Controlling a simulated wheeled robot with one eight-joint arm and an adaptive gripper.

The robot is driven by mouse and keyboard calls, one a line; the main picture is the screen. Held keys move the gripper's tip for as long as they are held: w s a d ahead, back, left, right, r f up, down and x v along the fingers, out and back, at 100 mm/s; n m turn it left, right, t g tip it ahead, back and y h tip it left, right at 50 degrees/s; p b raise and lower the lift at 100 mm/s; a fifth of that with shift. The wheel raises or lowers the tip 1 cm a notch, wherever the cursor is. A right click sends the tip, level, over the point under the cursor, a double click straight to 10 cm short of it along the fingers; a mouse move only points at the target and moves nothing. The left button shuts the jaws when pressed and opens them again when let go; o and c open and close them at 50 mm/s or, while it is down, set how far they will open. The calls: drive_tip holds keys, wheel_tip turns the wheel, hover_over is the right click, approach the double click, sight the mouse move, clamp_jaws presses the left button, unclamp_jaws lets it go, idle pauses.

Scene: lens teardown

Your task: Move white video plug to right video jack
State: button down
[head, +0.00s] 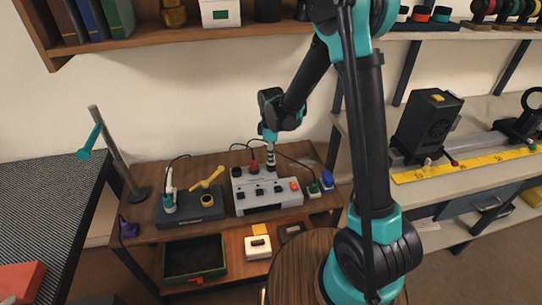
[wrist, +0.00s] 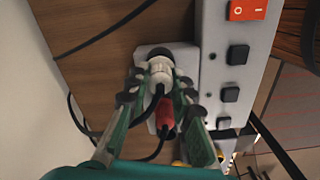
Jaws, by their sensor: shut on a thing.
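The white video plug (wrist: 161,68) is between the two fingertips of my gripper (wrist: 160,86) in the wrist view, with a black cable running back from it. In the head view my gripper (head: 269,136) points down over the back of the grey box, and the plug (head: 270,158) shows under it. A red plug (wrist: 165,117) stands beside the white one on the same pale jack plate (wrist: 145,50). In the head view the red plug (head: 253,166) is left of the white one. The white plug covers the jack area beneath it; I cannot tell whether it is seated.
The grey box (head: 268,208) has several black buttons and an orange switch (wrist: 248,10). Green (head: 314,189) and blue (head: 327,178) plugs stand to its right. A black holder (head: 190,218) with a yellow-handled tool (head: 208,181) stands left. Loose black cables cross behind the box.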

drive_tip(key=shift+f, duration=0.5)
idle(0.3)
drive_tip(key=c, duration=1.2)
unclamp_jaws()
wheel_tip(320, 180, up, 12)
drive_tip(key=s+d+f+m+t, duration=0.1)
drive_tip(key=s+d+m, duration=0.5)
drive_tip(key=d, duration=0.2)
drive_tip(key=s+d+f+m+t, duration=0.1)
drive_tip(key=s+d+m, duration=0.4)
drive_tip(key=s+d, duration=0.2)
drive_tip(key=s+d+f+m+t, duration=0.2)
drive_tip(key=s+d+m, duration=0.4)
drive_tip(key=d, duration=0.2)
drive_tip(key=shift+s+d+m, duration=0.15)
drive_tip(key=shift+d+m, duration=0.15)
drive_tip(key=shift+d, duration=0.1)
